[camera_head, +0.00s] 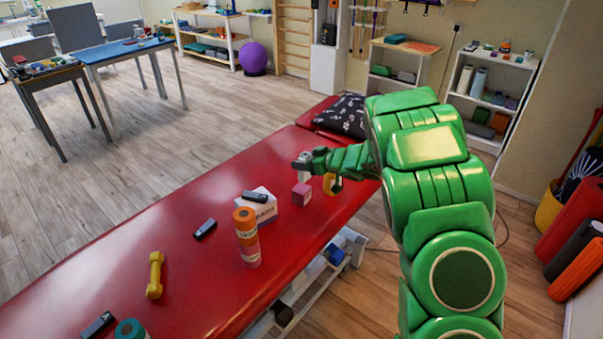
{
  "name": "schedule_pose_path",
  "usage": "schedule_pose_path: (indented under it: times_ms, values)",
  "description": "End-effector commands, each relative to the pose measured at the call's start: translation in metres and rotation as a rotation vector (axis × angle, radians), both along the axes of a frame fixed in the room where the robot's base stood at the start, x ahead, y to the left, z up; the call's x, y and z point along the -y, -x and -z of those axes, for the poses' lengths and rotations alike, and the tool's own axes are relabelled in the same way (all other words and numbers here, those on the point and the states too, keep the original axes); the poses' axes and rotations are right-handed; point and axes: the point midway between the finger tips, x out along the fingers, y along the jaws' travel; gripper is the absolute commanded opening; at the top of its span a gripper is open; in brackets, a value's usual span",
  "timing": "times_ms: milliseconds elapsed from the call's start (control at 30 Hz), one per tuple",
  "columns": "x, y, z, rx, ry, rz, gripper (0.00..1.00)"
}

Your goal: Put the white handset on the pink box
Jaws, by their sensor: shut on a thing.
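My green arm reaches in from the right over the red treatment table (185,262). My gripper (302,165) is shut on a small white upright thing, which looks like the white handset (305,175); the fingers hide part of it. The pink box (301,195) is a small cube on the table, directly below the handset in the picture. I cannot tell whether the handset touches its top or hangs just above it.
A yellow ring (329,184) stands close right of the pink box. Left are a white box (264,210) with a dark handset (255,196) on top, an orange-and-pink cylinder (247,240), another dark handset (205,229) and a yellow dumbbell (155,275). A patterned pillow (342,115) lies behind.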

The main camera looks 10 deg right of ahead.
Motion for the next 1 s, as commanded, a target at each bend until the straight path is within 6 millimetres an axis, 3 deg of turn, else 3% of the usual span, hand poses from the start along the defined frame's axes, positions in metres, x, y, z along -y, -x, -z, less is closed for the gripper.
schedule_pose_path:
  times_ms: [200, 600, 1000]
  values:
    - [-0.002, -0.024, 0.013, -0.001, -0.001, -0.002, 0.23]
    - [-0.004, -0.054, 0.051, -0.002, 0.000, -0.001, 0.23]
    - [-0.005, -0.067, 0.065, 0.000, 0.000, -0.001, 0.23]
